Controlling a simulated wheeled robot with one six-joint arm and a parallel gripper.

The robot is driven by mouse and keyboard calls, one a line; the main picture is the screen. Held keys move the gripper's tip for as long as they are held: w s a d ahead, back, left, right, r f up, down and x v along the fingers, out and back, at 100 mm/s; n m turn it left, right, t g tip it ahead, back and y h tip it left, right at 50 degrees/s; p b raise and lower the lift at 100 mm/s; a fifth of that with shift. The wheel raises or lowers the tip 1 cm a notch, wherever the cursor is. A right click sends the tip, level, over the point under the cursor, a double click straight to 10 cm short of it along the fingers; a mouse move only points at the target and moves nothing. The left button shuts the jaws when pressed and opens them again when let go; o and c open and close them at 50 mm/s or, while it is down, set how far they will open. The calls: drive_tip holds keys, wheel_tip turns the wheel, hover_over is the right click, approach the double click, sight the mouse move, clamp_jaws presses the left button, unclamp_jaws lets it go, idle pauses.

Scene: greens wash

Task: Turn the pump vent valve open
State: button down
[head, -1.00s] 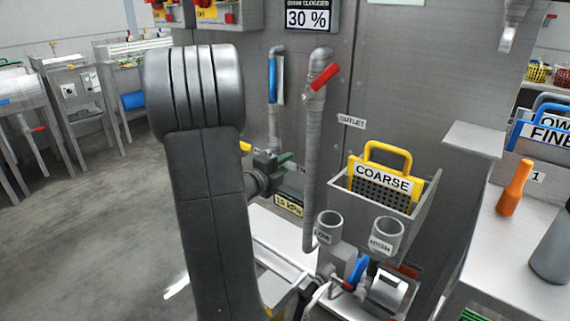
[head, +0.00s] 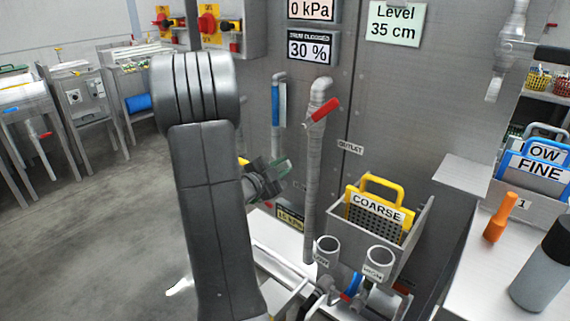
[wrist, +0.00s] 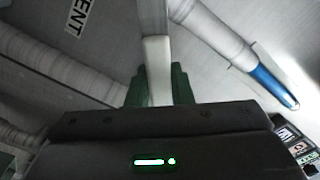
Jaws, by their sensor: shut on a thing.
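My gripper (head: 282,169) has green fingers and is beside the grey wall of the machine, to the left of a tall grey pipe. In the wrist view its green fingertips (wrist: 157,86) are closed on a pale flat bar. In the head view the handle cannot be made out clearly, and my arm hides part of that area.
The tall pipe (head: 314,180) with a red lever (head: 324,110) stands close right of my gripper. A thinner pipe with a blue sleeve (head: 275,104) is behind. Two cups and small valves sit below. The floor at left is open.

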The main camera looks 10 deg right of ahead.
drive_tip(key=r+n+p, duration=0.1)
drive_tip(key=w+a+n+p, duration=0.1)
drive_tip(key=shift+w+r+n+p, duration=0.1)
drive_tip(key=shift+r+n+p, duration=0.25)
drive_tip(key=shift+r+n, duration=0.05)
drive_tip(key=shift+w+a+r+n+p, duration=0.15)
drive_tip(key=shift+w+a+n+p, duration=0.15)
drive_tip(key=shift+n+p, duration=0.45)
drive_tip(key=shift+w+a+r+n+p, duration=0.2)
drive_tip(key=shift+w+n+p, duration=0.2)
drive_tip(key=shift+n+p, duration=0.3)
drive_tip(key=shift+f, duration=0.1)
drive_tip(key=c, duration=1.3)
unclamp_jaws()
drive_tip(key=shift+a, duration=0.15)
drive_tip(key=v, duration=1.3)
drive_tip(key=shift+s+a+b, duration=0.2)
drive_tip(key=shift+s+b, duration=0.05)
drive_tip(key=shift+b, duration=0.05)
